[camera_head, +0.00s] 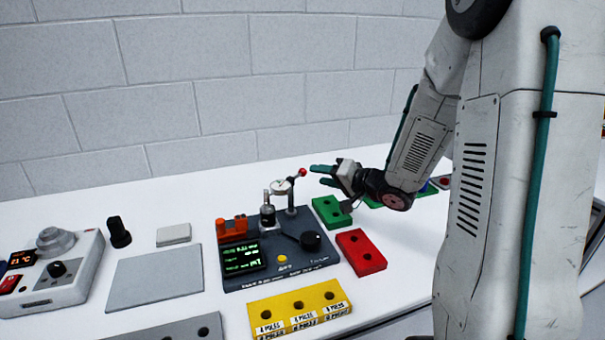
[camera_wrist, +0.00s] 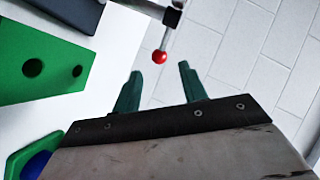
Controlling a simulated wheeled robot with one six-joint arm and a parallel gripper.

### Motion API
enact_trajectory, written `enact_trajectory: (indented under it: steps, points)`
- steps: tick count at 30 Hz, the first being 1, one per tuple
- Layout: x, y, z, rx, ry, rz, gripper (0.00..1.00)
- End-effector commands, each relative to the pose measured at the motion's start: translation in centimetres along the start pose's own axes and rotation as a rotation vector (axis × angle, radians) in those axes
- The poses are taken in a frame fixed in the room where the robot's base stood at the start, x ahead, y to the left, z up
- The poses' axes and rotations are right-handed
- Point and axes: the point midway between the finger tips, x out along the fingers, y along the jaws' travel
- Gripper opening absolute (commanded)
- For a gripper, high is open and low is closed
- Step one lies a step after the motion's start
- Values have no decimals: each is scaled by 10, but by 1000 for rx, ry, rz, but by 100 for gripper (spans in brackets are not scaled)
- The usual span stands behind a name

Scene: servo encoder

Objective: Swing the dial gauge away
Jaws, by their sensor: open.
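The dial gauge (camera_head: 282,187) is a small round white-faced dial on an arm above the dark grey encoder station (camera_head: 280,272). The arm joins a post (camera_head: 291,202) at the station's back right, and a red ball knob (camera_head: 302,172) tops a short lever there. A metal cylinder (camera_head: 267,214) stands below the dial. My gripper (camera_head: 314,175) is open and empty, just right of the red knob. In the wrist view the red knob (camera_wrist: 159,57) lies ahead of my open teal fingers (camera_wrist: 158,84), apart from both. The dial itself is not clearly visible in the wrist view.
A green block (camera_head: 328,211) with holes lies under my gripper, also in the wrist view (camera_wrist: 52,70). A red block (camera_head: 361,252) and a yellow rack (camera_head: 298,308) lie nearer the front. A grey mat (camera_head: 155,280) lies left. The white wall stands behind.

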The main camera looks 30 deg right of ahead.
Motion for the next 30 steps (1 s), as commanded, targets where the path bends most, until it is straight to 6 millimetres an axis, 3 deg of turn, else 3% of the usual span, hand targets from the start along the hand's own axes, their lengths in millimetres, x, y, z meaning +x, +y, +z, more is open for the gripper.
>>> enact_trajectory:
  steps: [15,26,30]
  points:
    - [69,1,0,7,-1,5,42]
    - [76,1,0,6,1,6,42]
    - [76,1,0,6,1,6,6]
